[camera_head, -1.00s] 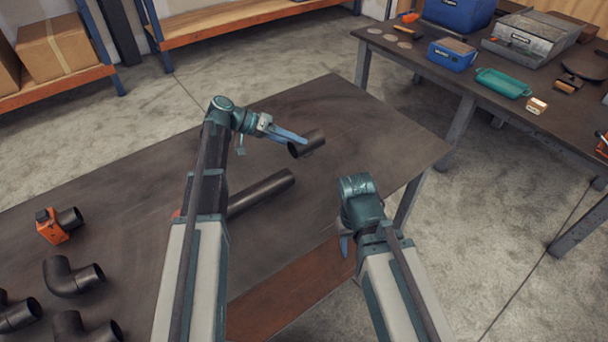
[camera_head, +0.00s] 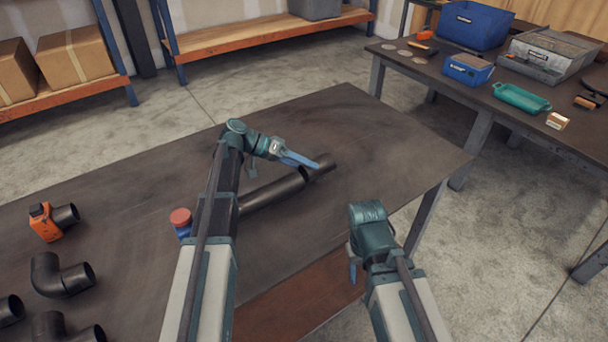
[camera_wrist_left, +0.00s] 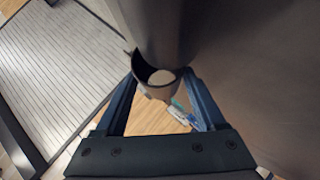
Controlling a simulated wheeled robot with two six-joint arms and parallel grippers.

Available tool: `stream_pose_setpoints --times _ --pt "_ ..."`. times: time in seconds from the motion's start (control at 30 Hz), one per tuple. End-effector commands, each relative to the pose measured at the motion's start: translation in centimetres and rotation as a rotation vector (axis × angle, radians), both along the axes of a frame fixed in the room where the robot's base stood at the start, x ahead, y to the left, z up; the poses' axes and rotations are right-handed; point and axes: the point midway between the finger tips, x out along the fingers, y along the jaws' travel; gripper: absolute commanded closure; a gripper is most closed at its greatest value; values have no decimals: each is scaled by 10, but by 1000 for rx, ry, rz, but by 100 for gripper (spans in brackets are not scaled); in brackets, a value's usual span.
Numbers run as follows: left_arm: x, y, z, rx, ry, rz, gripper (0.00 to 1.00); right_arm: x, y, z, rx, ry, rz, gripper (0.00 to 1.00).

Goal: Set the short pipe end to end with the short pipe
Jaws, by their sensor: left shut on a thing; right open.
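A dark short pipe (camera_head: 324,169) is in the jaws of my left gripper (camera_head: 312,164), over the middle of the brown table. The left wrist view shows the blue fingers on both sides of the pipe's open end (camera_wrist_left: 152,84). A second dark pipe (camera_head: 272,190) lies on the table, partly behind my left arm. Its right end meets or overlaps the held pipe in the picture, roughly in line with it. I cannot tell whether they touch. My right gripper (camera_head: 355,268) is open and empty at the table's front edge, mostly hidden by its own wrist.
An orange tool (camera_head: 44,222) stands by a pipe fitting at the far left, with several black elbow fittings (camera_head: 62,276) nearer. A red and blue object (camera_head: 181,220) sits left of my left arm. The table's right part (camera_head: 400,150) is clear.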

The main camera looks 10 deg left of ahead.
Motion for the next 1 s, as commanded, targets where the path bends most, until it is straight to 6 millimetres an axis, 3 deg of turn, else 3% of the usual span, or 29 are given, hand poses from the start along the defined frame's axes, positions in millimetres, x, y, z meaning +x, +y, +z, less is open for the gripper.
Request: stream_pose_setpoints --times 0.03,0.1,0.5,0.53,0.7,1.0 --pt "0 0 -13 -1 0 0 100 0 0 -13 0 0 0 50" --pt "0 0 -18 -1 0 0 100 0 0 -18 0 0 0 50" --pt "0 0 -19 -1 0 0 100 0 0 -20 0 0 0 50" --pt "0 0 -19 0 0 0 26 0 0 -20 0 0 0 50" --pt "0 0 -18 0 0 0 0 0 0 -18 0 0 0 50" --pt "0 0 -13 0 0 0 0 0 0 -13 0 0 0 50"
